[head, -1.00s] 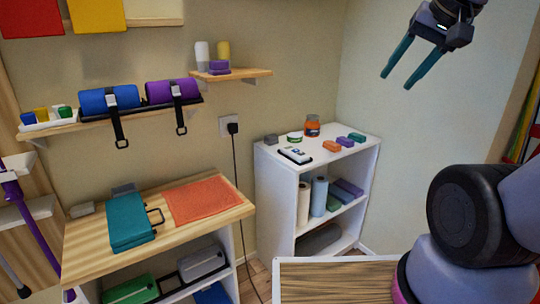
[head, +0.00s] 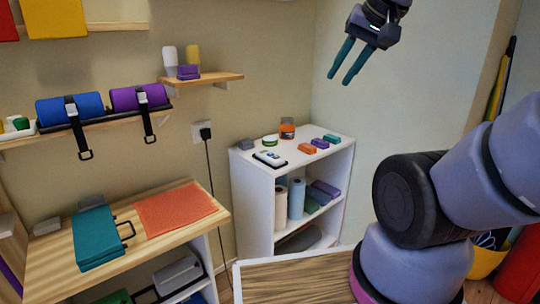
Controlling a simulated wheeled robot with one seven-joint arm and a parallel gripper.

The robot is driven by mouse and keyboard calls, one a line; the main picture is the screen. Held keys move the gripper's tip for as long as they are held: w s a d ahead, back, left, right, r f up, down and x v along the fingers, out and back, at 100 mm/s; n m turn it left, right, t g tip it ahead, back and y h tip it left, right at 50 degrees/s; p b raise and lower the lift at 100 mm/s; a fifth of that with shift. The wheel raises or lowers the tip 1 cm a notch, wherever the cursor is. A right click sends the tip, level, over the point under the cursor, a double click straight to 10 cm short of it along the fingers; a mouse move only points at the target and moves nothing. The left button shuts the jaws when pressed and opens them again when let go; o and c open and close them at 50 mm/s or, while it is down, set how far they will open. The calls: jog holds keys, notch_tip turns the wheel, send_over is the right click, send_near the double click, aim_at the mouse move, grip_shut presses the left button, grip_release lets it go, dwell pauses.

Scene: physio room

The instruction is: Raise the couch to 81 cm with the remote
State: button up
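My gripper (head: 341,62) is open and empty, high up in front of the pale wall at the upper right of the head view. A small white device with dark marks (head: 270,157), which looks like a remote, lies on a dark base on top of the white shelf unit (head: 311,166). My gripper is above and to the right of it, well apart. I cannot make out any display on the device. The couch is not clearly seen in this view.
Around the device are a grey block (head: 246,144), a green-and-white jar (head: 270,140), an orange jar (head: 287,130) and small coloured blocks (head: 307,148). A wooden bench (head: 75,270) with a teal case (head: 97,238) stands left. A wood-topped surface (head: 295,275) is in front.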

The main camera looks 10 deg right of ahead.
grip_shut()
dwell(1.4)
